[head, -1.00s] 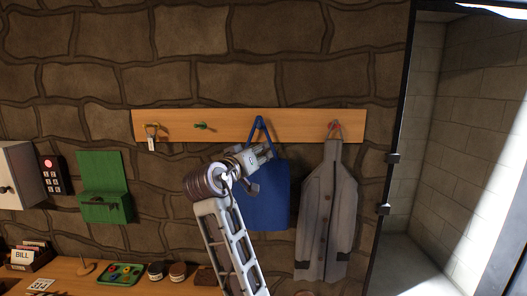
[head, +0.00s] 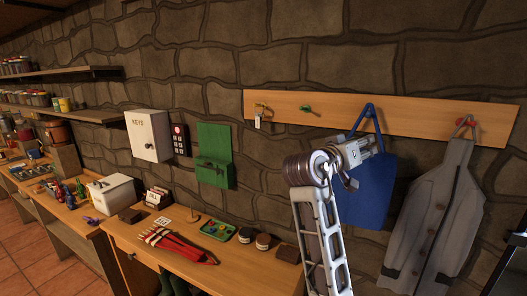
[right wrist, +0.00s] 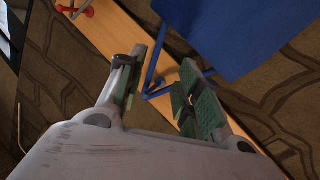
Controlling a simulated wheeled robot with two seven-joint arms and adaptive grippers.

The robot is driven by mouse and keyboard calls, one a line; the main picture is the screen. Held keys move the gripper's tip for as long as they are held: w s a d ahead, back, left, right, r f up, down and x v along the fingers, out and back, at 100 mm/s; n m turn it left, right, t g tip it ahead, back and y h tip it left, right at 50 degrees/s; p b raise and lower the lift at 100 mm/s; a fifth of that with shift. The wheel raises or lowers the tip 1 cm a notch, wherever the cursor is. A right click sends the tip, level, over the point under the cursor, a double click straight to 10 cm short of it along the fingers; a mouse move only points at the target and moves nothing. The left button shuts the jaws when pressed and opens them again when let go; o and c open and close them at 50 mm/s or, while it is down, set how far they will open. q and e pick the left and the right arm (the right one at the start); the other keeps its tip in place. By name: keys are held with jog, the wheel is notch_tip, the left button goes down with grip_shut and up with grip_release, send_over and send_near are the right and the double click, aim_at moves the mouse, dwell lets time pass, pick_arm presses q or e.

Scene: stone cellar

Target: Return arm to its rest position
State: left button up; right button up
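My right arm rises from the bottom of the head view, and its gripper (head: 367,152) is up by the wall in front of the blue bag (head: 365,190). The bag hangs by its strap from a peg on the wooden rail (head: 420,112). In the right wrist view the gripper (right wrist: 164,64) is open, with green-padded fingers apart. The blue strap shows in the gap between the fingers; I cannot tell whether it touches them. The bag's body (right wrist: 235,30) shows at upper right there. My left gripper is not in view.
A grey coat (head: 440,215) hangs right of the bag. A key (head: 258,122) and a green peg (head: 306,110) are to its left. Below, a wooden bench (head: 130,238) holds a red folded item (head: 180,245), a colourful tray (head: 218,231) and jars. A white key cabinet (head: 148,135) is on the wall.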

jog(key=s+a+f+n+g+y, duration=0.1)
jog(key=s+f+n+y, duration=0.2)
jog(key=f, duration=1.3)
jog(key=s+f+n+y, duration=0.2)
jog(key=f+y, duration=0.3)
jog(key=f, duration=1)
jog(key=s+a+f+n+g+y, duration=0.2)
jog(key=s+a+f+g+y, duration=0.15)
jog(key=s+f, duration=0.7)
jog(key=s+a+f+n+g+y, duration=0.1)
jog(key=s+a+f+g+y, duration=0.2)
jog(key=s+f, duration=0.95)
jog(key=f, duration=1.4)
jog(key=s+f, duration=0.2)
jog(key=f, duration=1.4)
jog(key=s+d+f+g, duration=0.1)
jog(key=s+d+f, duration=0.2)
jog(key=s+f, duration=1.7)
jog(key=shift+s+n+g+b, duration=0.35)
jog(key=shift+s+n, duration=0.05)
jog(key=shift+s, duration=0.6)
